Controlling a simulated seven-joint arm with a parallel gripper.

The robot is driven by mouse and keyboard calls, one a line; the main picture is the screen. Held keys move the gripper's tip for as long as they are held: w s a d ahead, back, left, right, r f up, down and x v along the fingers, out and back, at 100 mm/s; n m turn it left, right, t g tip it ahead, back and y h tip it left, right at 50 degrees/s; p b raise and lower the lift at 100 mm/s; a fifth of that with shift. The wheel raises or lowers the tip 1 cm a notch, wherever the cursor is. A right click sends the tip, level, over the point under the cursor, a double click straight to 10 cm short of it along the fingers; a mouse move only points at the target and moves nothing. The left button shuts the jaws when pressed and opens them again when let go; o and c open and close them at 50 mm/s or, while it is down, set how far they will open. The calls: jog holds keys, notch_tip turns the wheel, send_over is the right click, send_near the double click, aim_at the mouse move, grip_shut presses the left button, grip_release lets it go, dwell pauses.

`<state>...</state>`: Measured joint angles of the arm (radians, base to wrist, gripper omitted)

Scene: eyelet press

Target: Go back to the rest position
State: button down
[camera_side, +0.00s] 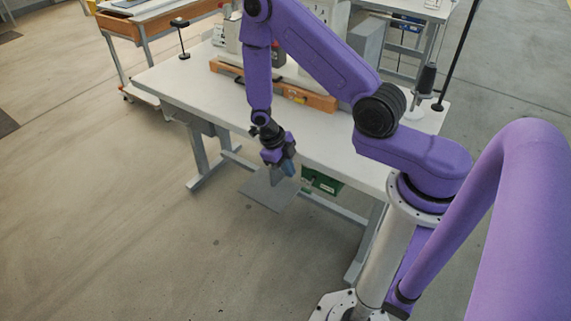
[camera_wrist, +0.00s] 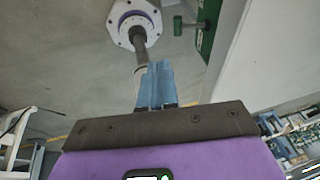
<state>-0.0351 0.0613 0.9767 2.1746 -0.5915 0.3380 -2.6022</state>
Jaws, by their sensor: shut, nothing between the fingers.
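My gripper (camera_side: 285,165) hangs in front of the near edge of the white table in the side view, below the tabletop level. Its blue fingers are shut with nothing between them. In the wrist view the blue fingers (camera_wrist: 157,84) stand together in the middle, with the floor and my own round base plate beyond them.
The white table (camera_side: 330,146) carries a light-coloured machine and a long orange-brown wooden part (camera_side: 312,98). A green box (camera_side: 322,182) is under the table, close to my gripper. A grey plate (camera_side: 268,192) shows below my gripper. The floor at left is clear.

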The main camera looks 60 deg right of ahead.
jog(key=s+a+r+m+t, duration=0.1)
jog(key=a+r+m, duration=0.3)
jog(key=r+m, duration=0.3)
jog(key=a+r+m+t, duration=0.2)
jog(key=a+r+m, duration=0.25)
jog(key=r, duration=0.45)
jog(key=s+r+m+y, duration=0.1)
jog(key=s+r+m, duration=0.4)
jog(key=s, duration=0.4)
jog(key=s+r+m+y, duration=0.1)
jog(key=s+r+m, duration=0.4)
jog(key=s+m, duration=0.2)
jog(key=shift+s+a+r+t+y, duration=0.3)
jog(key=shift+s, duration=0.9)
